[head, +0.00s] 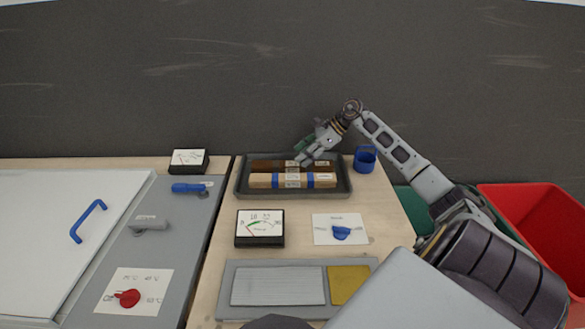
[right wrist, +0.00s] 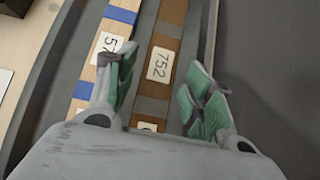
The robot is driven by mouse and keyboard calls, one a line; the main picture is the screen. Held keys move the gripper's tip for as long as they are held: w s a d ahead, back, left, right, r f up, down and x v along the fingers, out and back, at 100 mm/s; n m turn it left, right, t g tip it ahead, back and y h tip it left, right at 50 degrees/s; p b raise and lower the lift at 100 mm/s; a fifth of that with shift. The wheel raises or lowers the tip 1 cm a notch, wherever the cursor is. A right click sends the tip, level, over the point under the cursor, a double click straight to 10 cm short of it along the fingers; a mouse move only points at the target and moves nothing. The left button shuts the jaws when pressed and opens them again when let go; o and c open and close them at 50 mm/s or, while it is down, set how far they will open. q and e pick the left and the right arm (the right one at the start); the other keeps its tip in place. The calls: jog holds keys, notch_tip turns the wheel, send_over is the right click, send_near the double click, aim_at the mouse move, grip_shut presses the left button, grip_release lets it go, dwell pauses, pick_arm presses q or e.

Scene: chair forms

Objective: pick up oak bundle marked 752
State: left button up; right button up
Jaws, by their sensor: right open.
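The brown bundle marked 752 (right wrist: 168,52) shows between my open fingers in the right wrist view, with a white label and grey bands. In the head view the brown bundle (head: 265,164) lies at the back of the dark tray (head: 343,189). A paler bundle with blue bands (head: 262,181) lies in front of it; in the right wrist view the paler bundle (right wrist: 111,39) has a partly covered label starting with 57. My right gripper (head: 305,158) is open and empty, above the brown bundle, its left finger overlapping the pale bundle in view. My left gripper is out of view.
A blue cup (head: 365,160) stands right of the tray. A dial meter (head: 260,228) and a card with a blue knob (head: 340,230) lie in front. A red bin (head: 545,225) is at the right. A dark wall rises behind.

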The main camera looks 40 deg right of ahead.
aim_at(294, 163)
jog(key=shift+f, duration=0.1)
jog(key=shift+d+x, duration=0.25)
jog(key=shift+x, duration=2.3)
jog(key=shift+f, duration=0.2)
jog(key=c, duration=1)
